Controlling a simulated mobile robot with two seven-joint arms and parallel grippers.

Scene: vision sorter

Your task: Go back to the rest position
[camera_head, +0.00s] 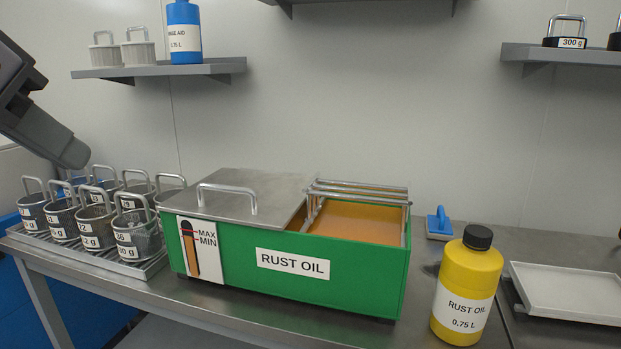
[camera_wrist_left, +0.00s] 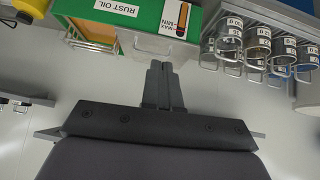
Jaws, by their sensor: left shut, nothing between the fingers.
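My left gripper (camera_head: 72,152) is at the upper left in the head view, raised above the weighted baskets and apart from them. In the left wrist view its two fingers (camera_wrist_left: 164,84) are together with nothing between them. That view shows the scene upside down, with the gripper pointing toward the green tank's lid side. My right gripper is in neither view.
A green rust oil tank (camera_head: 290,270) with a metal lid (camera_head: 240,183) stands mid-bench. Several baskets (camera_head: 137,235) stand in a rack on the left. A yellow bottle (camera_head: 466,290), blue-handled tool (camera_head: 439,224) and white tray (camera_head: 568,291) are right. Shelves (camera_head: 160,70) hang behind.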

